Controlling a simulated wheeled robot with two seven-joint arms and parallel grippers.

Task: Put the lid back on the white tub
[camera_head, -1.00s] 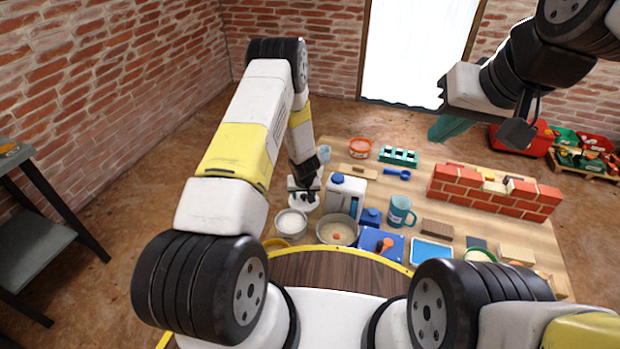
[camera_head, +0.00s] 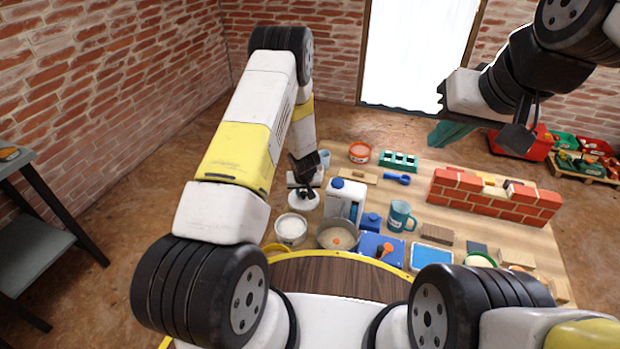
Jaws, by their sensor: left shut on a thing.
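The white tub (camera_head: 291,232) stands open at the near left of the wooden table, with pale white contents showing. My left gripper (camera_head: 304,188) is just behind the tub and shut on a white lid (camera_head: 303,203). The lid's dark top parts show below the fingers. The lid is apart from the tub's opening, on its far side; its exact height above the table cannot be told.
A white jug with blue cap (camera_head: 345,198) stands right of the lid. A metal bowl (camera_head: 338,236) is right of the tub. A teal mug (camera_head: 401,216), orange-rimmed tub (camera_head: 360,152) and low brick wall (camera_head: 492,197) stand further on.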

